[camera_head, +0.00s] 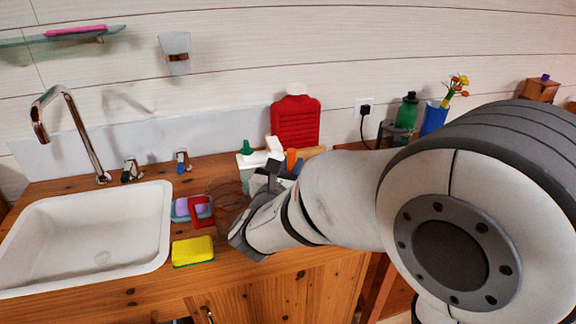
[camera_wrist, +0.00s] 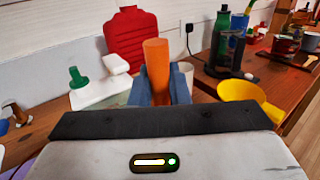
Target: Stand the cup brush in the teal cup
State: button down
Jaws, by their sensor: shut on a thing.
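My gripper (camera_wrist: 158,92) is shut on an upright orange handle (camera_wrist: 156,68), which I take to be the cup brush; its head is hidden. In the head view, my gripper (camera_head: 268,180) is beside the counter items right of the sink, and an orange piece (camera_head: 291,159) shows just behind it. I cannot make out a teal cup in either view. A teal dish (camera_head: 180,209) with a purple sponge lies left of my gripper.
A red jug-like container (camera_head: 295,120) stands against the wall. A white container with a green pump (camera_head: 246,148) is left of it. A yellow sponge (camera_head: 193,251) lies by the white sink (camera_head: 90,240). A yellow bowl (camera_wrist: 240,92) and green bottle (camera_wrist: 222,35) stand right.

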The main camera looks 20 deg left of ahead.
jog(key=shift+f, duration=0.3)
jog(key=c, duration=1.3)
grip_release()
jog(key=shift+s, duration=0.3)
jog(key=s, duration=0.7)
jog(key=shift+a, duration=0.15)
